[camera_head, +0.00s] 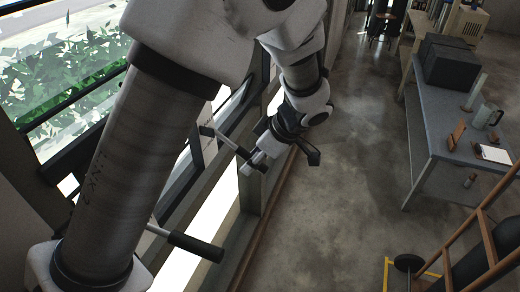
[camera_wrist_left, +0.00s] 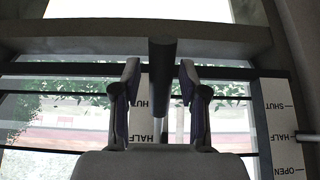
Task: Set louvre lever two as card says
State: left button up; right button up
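A lever with a dark handle (camera_head: 240,150) sticks out from the window wall. In the left wrist view the dark handle (camera_wrist_left: 161,75) lies between my left gripper's (camera_wrist_left: 160,100) two fingers, which are spread apart with gaps on both sides. The left gripper (camera_head: 260,158) is at this handle in the head view. A label plate (camera_wrist_left: 147,115) behind it reads SHUT and HALF; its lower part is hidden. A second lever (camera_head: 195,245) stands nearer the camera. Another plate (camera_wrist_left: 277,125) reads SHUT, HALF, OPEN, with a lever rod at HALF. My right gripper is out of view.
A grey table (camera_head: 432,120) at the right holds a dark box (camera_head: 450,66), a jug (camera_head: 484,117) and a white sheet (camera_head: 493,153), too small to read. A wooden ladder-like frame (camera_head: 487,235) stands at lower right. The middle floor is clear.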

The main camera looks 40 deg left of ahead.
pick_arm(q)
jog(key=shift+d+r, duration=0.1)
jog(key=r+p, duration=0.1)
jog(key=r, duration=0.1)
jog(key=d+r+p, duration=0.1)
jog(key=r+p, duration=0.3)
jog(key=r, duration=0.1)
jog(key=shift+w+d, duration=0.2)
jog(key=shift+d, duration=0.2)
jog(key=shift+f, duration=0.1)
